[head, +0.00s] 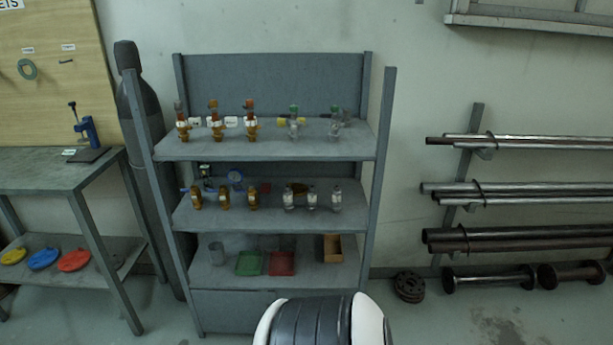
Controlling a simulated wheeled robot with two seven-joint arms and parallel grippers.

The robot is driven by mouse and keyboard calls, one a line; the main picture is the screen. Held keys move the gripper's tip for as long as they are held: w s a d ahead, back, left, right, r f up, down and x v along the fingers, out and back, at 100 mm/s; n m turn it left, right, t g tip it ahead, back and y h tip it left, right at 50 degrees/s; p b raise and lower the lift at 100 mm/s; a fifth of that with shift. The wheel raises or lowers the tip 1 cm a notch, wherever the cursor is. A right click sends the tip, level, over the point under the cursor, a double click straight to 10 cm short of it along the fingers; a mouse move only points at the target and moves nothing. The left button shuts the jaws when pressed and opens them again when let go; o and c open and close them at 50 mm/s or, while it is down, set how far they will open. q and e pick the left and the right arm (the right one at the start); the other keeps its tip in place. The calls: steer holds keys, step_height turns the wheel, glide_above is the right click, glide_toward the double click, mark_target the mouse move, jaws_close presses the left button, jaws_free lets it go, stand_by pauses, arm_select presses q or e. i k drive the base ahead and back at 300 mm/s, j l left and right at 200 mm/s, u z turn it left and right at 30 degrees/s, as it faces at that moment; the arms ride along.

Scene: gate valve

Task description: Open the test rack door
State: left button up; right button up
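A grey metal rack (275,139) with open shelves stands against the wall in the middle of the head view. Whether it is the test rack is not clear. A flat grey panel (232,308) closes its front below the lowest shelf; I cannot tell whether it is a door, and no handle or hinge shows on it. A white and dark rounded part, probably mine, hides the panel's right end. Neither of my grippers is in view.
Brass and silver valves (250,120) stand on the upper shelves. A green tray (249,264), a red tray (282,263) and a box (333,248) are below. A workbench (45,168) and gas cylinder (150,150) stand left, a pipe rack (470,160) right.

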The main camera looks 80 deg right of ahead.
mark_target(217, 310)
steer(key=z, duration=2)
